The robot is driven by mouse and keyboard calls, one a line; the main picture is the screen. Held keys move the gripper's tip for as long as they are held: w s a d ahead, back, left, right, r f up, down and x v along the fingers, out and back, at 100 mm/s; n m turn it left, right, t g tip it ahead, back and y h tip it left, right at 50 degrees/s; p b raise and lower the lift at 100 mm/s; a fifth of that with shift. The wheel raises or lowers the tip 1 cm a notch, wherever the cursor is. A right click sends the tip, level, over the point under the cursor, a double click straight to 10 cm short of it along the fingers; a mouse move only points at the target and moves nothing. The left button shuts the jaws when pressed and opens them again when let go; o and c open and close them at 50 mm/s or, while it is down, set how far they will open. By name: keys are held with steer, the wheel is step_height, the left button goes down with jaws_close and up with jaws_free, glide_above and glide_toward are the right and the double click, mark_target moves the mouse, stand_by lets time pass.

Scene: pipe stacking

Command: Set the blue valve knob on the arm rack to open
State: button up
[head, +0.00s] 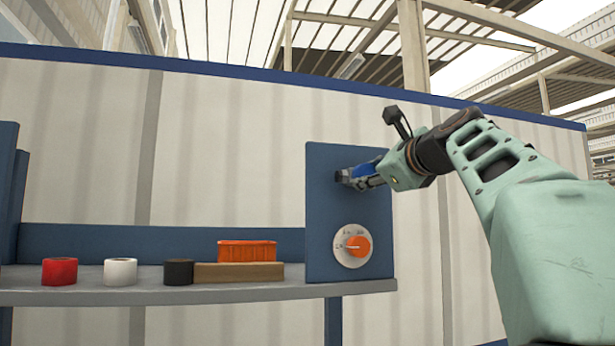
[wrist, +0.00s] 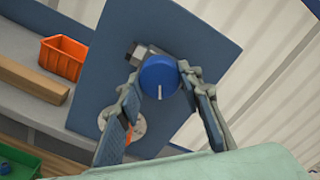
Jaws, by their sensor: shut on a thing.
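The blue valve knob (wrist: 160,80) sits on a grey metal fitting (wrist: 140,54) on the blue upright panel of the arm rack (head: 325,215). A white line on the knob's face points down in the wrist view. My gripper (wrist: 161,72) is shut on the knob, with one finger on each side of it. In the head view my gripper (head: 352,180) is at the upper part of the panel, and only a little of the knob (head: 365,171) shows there. I cannot read any open or closed marking by the knob.
An orange dial (head: 358,246) on a white disc is below on the same panel. The grey shelf (head: 130,295) at left holds a red roll (head: 60,271), a white roll (head: 120,271), a black roll (head: 179,272), a wooden block (head: 238,271) and an orange bin (head: 247,251).

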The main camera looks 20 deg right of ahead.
steer(key=n+b, duration=0.1)
steer(key=n, duration=0.5)
steer(key=n+b, duration=0.1)
steer(key=n, duration=0.4)
steer(key=shift+n, duration=0.4)
steer(key=shift+r, duration=0.1)
steer(key=o, duration=1.2)
steer(key=shift+c, duration=0.2)
